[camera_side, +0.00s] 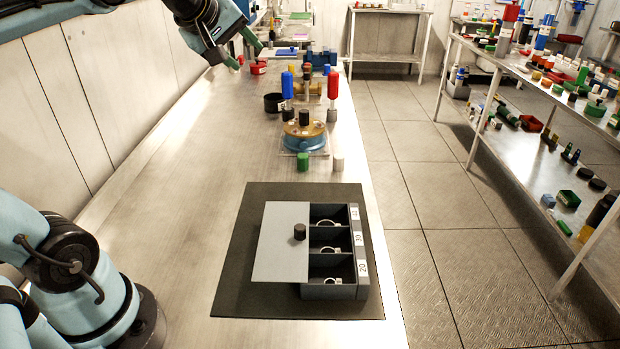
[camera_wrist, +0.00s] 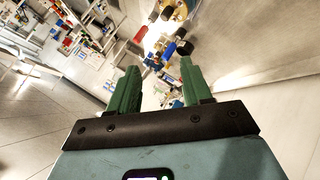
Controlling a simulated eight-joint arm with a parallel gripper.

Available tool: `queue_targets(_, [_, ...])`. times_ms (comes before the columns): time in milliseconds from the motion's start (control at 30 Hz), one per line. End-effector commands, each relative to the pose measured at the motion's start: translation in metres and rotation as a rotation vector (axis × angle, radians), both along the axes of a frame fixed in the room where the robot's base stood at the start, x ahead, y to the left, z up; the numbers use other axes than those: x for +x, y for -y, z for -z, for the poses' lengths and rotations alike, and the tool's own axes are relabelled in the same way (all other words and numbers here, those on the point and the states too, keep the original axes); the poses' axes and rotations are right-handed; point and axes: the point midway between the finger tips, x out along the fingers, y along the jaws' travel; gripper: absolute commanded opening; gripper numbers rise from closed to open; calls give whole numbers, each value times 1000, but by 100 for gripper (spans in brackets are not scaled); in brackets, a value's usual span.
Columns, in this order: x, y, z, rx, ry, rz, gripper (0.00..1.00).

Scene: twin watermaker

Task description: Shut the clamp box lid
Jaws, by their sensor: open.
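The clamp box (camera_side: 331,292) is a dark grey box on a dark mat, with compartments marked 40, 30 and 20 from back to front. Its grey lid (camera_side: 281,250) is a flat plate with a black knob (camera_side: 299,231), shifted to the left. The right part of all three compartments is uncovered, and a metal clamp (camera_side: 330,249) shows in each. My gripper (camera_side: 249,52) is far from the box, above the back left of the bench. Its two green fingers are apart and empty in the wrist view (camera_wrist: 155,85). The box is not recognisable in the wrist view.
The dark mat (camera_side: 228,290) lies near the bench's front. Behind it stand a green cap (camera_side: 303,161), a white cap (camera_side: 338,162) and a blue and brass fitting (camera_side: 304,137) with red and blue handles. Bare bench lies left of the mat. A wall borders the left.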

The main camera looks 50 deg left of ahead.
Motion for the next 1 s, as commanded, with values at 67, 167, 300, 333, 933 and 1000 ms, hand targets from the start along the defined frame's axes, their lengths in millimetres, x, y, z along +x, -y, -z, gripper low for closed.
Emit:
queue_targets(67, [14, 4, 9, 71, -64, 97, 49])
queue_targets(167, [30, 14, 27, 177, -164, 259, 49])
queue_targets(300, [47, 57, 69, 313, -359, 592, 49])
queue_targets(333, [46, 74, 80, 328, -411, 679, 49])
queue_targets(933, [-46, 205, 145, 271, -892, 1190, 49])
queue_targets(1000, [-46, 205, 152, 271, -890, 1189, 49])
